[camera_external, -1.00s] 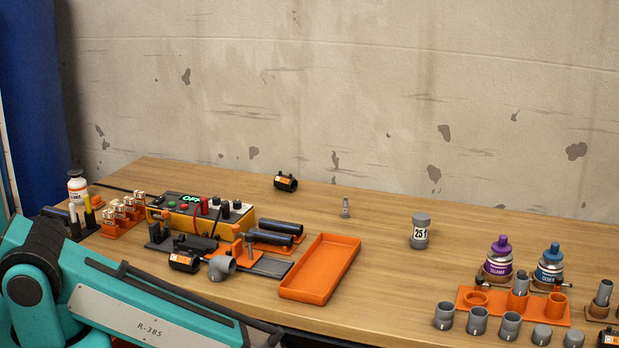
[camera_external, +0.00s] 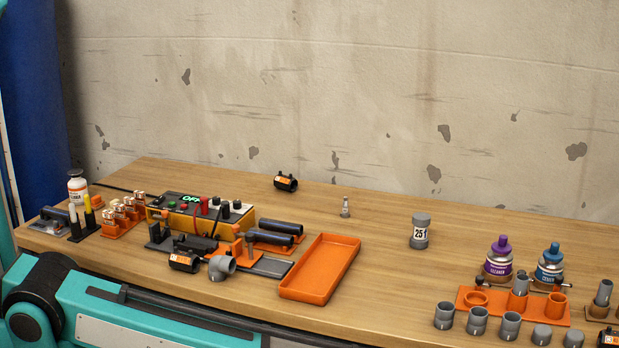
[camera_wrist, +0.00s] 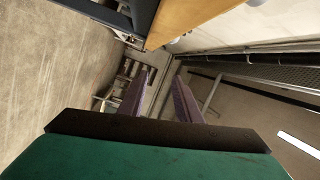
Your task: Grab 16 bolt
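No bolt marked 16 can be made out. A small grey upright piece (camera_external: 345,208) stands alone at the back middle of the table; its shape may be a bolt, but I cannot tell. Small light-coloured pieces with unreadable labels (camera_external: 118,208) stand in orange holders at the left. My gripper (camera_wrist: 163,76) shows in the wrist view with its two fingers apart and nothing between them. It points away from the tabletop items, toward the floor and room. It is outside the external view, where only part of my arm shows at the lower left.
An empty orange tray (camera_external: 320,268) lies in the middle of the wooden table. A yellow control box (camera_external: 202,214) stands left of it. Grey sockets (camera_external: 478,320) line the front right. The table's back middle is mostly clear.

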